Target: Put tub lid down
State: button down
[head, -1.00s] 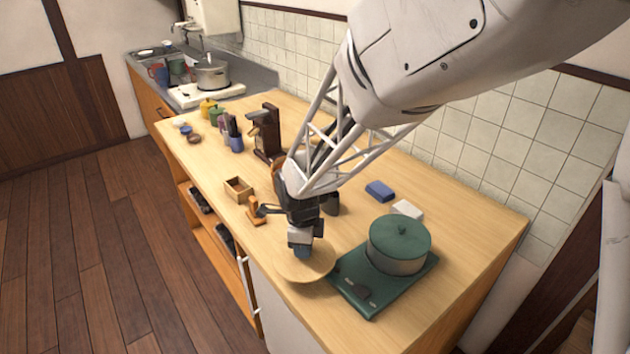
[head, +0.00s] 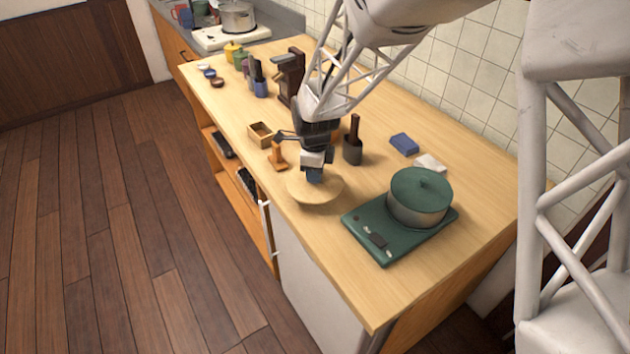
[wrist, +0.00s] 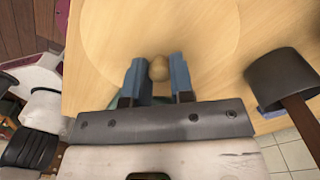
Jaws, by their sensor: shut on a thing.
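The tub lid (head: 315,191) is a round, pale wooden disc at the near-left edge of the counter, left of the green hot plate. My gripper (head: 314,175) points down over its middle. In the wrist view my gripper (wrist: 158,76) has its two blue fingers on either side of the lid's small round knob (wrist: 158,68), shut on it. The lid (wrist: 155,28) fills the upper middle of that view. Whether its underside touches the counter or hangs just above it, I cannot tell. I see no tub that I can identify.
The green hot plate (head: 376,240) with a green-lidded pot (head: 420,198) stands to the right. A dark utensil holder (head: 353,150), a wooden stand (head: 278,158) and a small open box (head: 260,134) are close behind. The counter's near right part (head: 375,295) is bare.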

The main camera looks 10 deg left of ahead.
jog(key=shift+f, duration=1.75)
jog(key=shift+f, duration=0.15)
jog(key=c, duration=1)
grip_release()
jog(key=shift+r, duration=6.15)
